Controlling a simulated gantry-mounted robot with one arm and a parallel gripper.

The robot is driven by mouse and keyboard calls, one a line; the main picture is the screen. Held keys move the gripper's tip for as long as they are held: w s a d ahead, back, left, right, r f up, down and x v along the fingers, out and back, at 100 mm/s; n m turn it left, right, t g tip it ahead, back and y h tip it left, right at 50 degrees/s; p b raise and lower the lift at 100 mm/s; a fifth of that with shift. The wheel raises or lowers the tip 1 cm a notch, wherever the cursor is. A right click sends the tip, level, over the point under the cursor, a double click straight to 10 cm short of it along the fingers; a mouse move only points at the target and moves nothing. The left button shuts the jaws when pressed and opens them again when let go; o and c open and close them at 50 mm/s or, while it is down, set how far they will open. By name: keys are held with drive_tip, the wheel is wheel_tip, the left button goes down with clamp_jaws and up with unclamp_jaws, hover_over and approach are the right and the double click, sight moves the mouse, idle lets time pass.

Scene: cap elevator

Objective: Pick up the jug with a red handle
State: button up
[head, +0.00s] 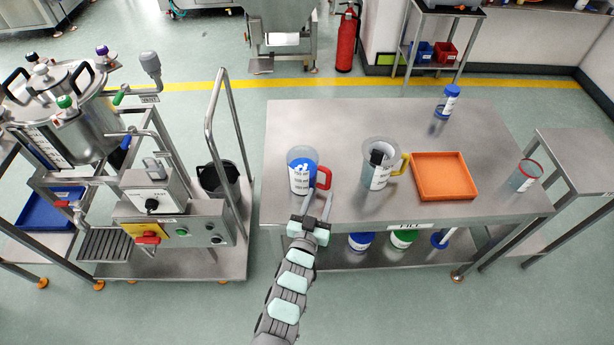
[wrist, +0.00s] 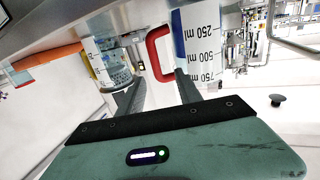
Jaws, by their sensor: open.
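The jug with a red handle (head: 302,171) stands upright near the front left of the steel table and has something blue inside. Its red handle (head: 324,178) points right, toward my gripper. My gripper (head: 318,198) is open, at the front edge of the table, just in front of the handle. In the wrist view the jug (wrist: 203,45) appears inverted with volume marks, and the red handle (wrist: 156,52) shows beyond and between the two fingers (wrist: 160,93). I cannot tell whether a finger touches the handle.
A jug with a yellow handle (head: 379,172) holding a dark object stands to the right. An orange tray (head: 444,177), a blue-capped bottle (head: 447,101) and a red-rimmed container (head: 524,175) are farther right. The back left of the table (head: 320,120) is clear. A steel machine cart (head: 185,225) stands left.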

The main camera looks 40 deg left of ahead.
sight(328, 179)
drive_tip(key=x, duration=0.5)
drive_tip(key=b+x, duration=0.1)
drive_tip(key=x, duration=0.2)
drive_tip(key=shift+w+d+r, duration=0.15)
drive_tip(key=shift+w+r, duration=0.05)
drive_tip(key=shift+w, duration=0.2)
drive_tip(key=shift+s, duration=0.1)
drive_tip(key=shift+c, duration=0.5)
clamp_jaws()
drive_tip(key=shift+r, duration=0.15)
idle(0.3)
